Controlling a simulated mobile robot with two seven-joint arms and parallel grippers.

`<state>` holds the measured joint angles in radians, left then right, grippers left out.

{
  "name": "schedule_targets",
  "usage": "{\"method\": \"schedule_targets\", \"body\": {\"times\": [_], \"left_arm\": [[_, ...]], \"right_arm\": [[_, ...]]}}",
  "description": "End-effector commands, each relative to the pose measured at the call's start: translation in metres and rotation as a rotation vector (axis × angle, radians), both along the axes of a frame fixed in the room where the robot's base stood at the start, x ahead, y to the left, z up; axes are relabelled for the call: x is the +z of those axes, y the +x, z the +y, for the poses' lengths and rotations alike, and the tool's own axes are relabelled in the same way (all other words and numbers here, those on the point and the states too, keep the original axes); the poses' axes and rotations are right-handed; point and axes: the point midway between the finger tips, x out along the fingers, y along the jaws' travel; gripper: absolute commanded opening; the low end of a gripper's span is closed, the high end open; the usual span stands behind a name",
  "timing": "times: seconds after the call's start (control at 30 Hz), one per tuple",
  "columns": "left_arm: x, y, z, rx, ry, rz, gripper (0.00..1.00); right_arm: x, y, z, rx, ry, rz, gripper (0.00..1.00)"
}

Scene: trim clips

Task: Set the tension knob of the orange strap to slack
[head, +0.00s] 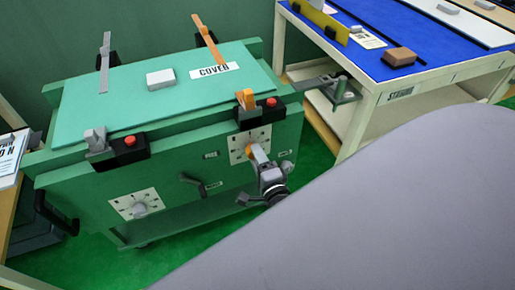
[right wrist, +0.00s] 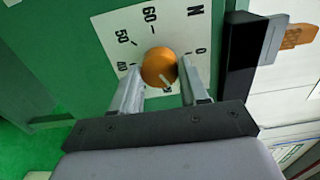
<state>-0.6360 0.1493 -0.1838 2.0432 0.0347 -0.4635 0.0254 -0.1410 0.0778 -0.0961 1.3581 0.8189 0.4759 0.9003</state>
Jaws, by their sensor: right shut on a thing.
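The orange tension knob (head: 249,152) sits on a white dial plate (head: 237,146) on the green box's front, below the orange strap's front buckle (head: 246,98). In the right wrist view the knob (right wrist: 157,65) shows a pale mark at its lower edge; the plate around it (right wrist: 147,27) carries numbers such as 60, 50, 40 and 0. My right gripper (right wrist: 160,75) has its two fingers on either side of the knob, shut on it. The orange strap's other piece (head: 206,38) stands up at the box's back edge. My left gripper is not in view.
A grey knob (head: 140,208) on its own plate sits left on the same front. A black handle (head: 194,183) lies between the two plates. Red buttons sit beside the buckles. A white block (head: 160,79) lies on the lid. A blue-topped bench (head: 400,45) stands right.

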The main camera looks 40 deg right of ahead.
Motion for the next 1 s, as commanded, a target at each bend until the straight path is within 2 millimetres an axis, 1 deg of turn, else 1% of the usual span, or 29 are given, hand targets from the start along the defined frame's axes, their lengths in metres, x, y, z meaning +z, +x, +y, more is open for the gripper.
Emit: {"method": "schedule_targets", "body": {"times": [0.03,0.6,0.8,1.0], "left_arm": [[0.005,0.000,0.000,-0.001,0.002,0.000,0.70],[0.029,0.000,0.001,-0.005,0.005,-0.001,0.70],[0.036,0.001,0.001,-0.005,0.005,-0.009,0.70],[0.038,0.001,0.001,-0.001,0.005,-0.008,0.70]], "right_arm": [[0.001,-0.001,0.000,-0.001,-0.041,0.014,0.14],[0.002,-0.001,0.001,0.000,-0.568,0.140,0.14],[0.002,-0.001,0.001,0.001,-0.747,0.182,0.14],[0.001,-0.001,0.001,0.001,-0.901,0.219,0.14]]}}
